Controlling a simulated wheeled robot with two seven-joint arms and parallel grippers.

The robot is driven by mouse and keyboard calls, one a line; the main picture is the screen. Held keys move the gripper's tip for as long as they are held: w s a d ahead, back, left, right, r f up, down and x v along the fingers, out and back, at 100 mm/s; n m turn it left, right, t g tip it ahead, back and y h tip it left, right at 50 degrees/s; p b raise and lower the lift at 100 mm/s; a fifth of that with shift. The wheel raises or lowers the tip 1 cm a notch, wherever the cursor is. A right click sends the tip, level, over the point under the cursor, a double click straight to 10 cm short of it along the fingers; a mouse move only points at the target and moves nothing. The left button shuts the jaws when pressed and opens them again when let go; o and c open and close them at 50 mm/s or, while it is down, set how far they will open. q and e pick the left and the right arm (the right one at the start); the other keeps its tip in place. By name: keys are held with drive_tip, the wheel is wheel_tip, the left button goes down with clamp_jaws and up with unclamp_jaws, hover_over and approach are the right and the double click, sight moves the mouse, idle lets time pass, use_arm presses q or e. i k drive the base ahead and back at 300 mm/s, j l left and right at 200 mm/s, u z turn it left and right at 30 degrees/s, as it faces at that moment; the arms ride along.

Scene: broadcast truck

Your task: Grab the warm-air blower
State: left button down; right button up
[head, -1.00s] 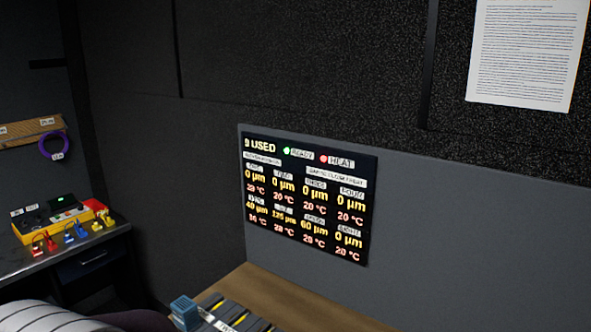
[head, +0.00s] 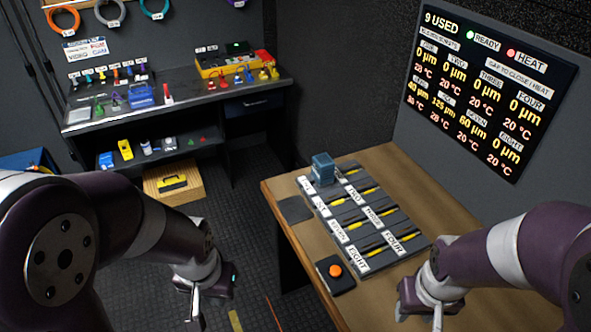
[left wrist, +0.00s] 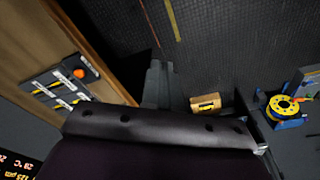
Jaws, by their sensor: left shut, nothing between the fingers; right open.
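No item is clearly marked as the warm-air blower. A blue block-like device (head: 323,168) stands at the far end of a labelled slotted panel (head: 362,215) on the wooden table; I cannot tell if it is the blower. My left gripper (head: 195,308) is shut and empty, over the floor left of the table; it also shows in the left wrist view (left wrist: 157,82). My right gripper (head: 437,320) hangs at the table's near right, apart from the panel; its fingers are partly cut off by the frame and it is open.
An orange button box (head: 335,273) sits near the table's front edge. A wall display (head: 480,85) reads "9 USED". A dark workbench (head: 180,95) with colored connectors and a lower shelf stands at back left. A wooden box (head: 174,184) is on the floor. Floor between is clear.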

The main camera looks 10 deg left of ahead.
sight(323, 165)
drive_tip(key=i+z, duration=0.15)
drive_tip(key=z, duration=0.25)
drive_tip(key=i+j+z, duration=0.1)
drive_tip(key=z, duration=0.25)
drive_tip(key=j+z, duration=0.2)
drive_tip(key=z, duration=0.2)
drive_tip(key=i+j+z, duration=0.15)
drive_tip(key=z, duration=0.2)
drive_tip(key=i+j+z, duration=0.1)
drive_tip(key=j, duration=0.3)
drive_tip(key=i+j, duration=0.15)
drive_tip(key=j, duration=0.3)
drive_tip(key=i+j+z, duration=0.15)
drive_tip(key=j, duration=0.3)
drive_tip(key=j+z, duration=0.1)
drive_tip(key=j, duration=0.3)
